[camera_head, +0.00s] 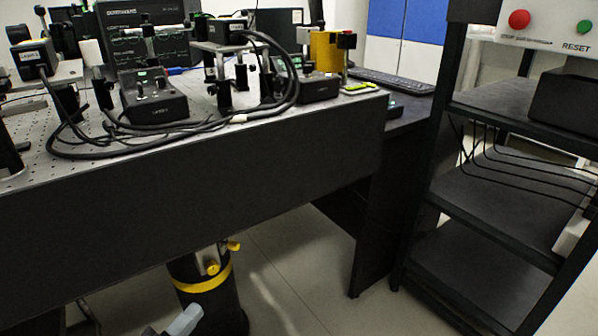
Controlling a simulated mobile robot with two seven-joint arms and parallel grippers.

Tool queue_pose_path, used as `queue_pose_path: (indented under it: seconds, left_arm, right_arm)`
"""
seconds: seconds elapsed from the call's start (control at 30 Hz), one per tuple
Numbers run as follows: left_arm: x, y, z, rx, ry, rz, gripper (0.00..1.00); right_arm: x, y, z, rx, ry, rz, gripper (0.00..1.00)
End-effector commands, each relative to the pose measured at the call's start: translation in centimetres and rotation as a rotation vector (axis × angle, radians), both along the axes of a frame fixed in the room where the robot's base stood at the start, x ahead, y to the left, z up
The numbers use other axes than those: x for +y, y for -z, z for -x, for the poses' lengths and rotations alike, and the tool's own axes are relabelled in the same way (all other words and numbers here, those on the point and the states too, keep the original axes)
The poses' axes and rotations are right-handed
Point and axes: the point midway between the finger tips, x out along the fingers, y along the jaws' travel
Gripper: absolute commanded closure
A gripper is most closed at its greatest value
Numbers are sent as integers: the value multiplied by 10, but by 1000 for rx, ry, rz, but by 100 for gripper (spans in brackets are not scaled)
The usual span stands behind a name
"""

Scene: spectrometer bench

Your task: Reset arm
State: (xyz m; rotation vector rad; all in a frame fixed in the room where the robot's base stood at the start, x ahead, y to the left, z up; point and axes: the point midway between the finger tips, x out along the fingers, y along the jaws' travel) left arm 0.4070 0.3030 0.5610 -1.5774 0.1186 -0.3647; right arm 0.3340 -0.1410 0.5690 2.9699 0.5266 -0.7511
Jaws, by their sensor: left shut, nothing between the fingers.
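My left gripper (184,319) shows only in part at the bottom edge, left of centre, as a light grey piece with a dark part beside it. It is shut and empty, low in front of a black table leg with a yellow ring (203,284). It is apart from the bench top. My right gripper is not in view. The optical bench (215,186) has a dark front panel and a perforated top. A control box (574,22) at the top right has a red button and a green button labelled RESET.
Black controller boxes (153,101), looped cables and optical mounts crowd the bench top. A keyboard (392,81) lies on a dark desk behind. A black shelf rack (497,199) with hanging cables stands at right. Pale floor (300,262) is clear between bench and rack.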

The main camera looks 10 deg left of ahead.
Motion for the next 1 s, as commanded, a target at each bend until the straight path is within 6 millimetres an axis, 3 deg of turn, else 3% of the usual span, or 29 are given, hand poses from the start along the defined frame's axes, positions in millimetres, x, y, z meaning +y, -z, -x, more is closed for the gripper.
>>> queue_pose_path:
  seconds: [0.17, 0.47, 1.0]
  left_arm:
    - [-4, -15, 2, 54, -10, 66, 100]
    - [-27, -60, 20, 354, -89, 443, 100]
    - [-83, -138, 83, 875, -356, 1168, 100]
  right_arm:
    - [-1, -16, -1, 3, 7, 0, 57]
    - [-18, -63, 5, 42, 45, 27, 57]
    - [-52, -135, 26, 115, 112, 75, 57]
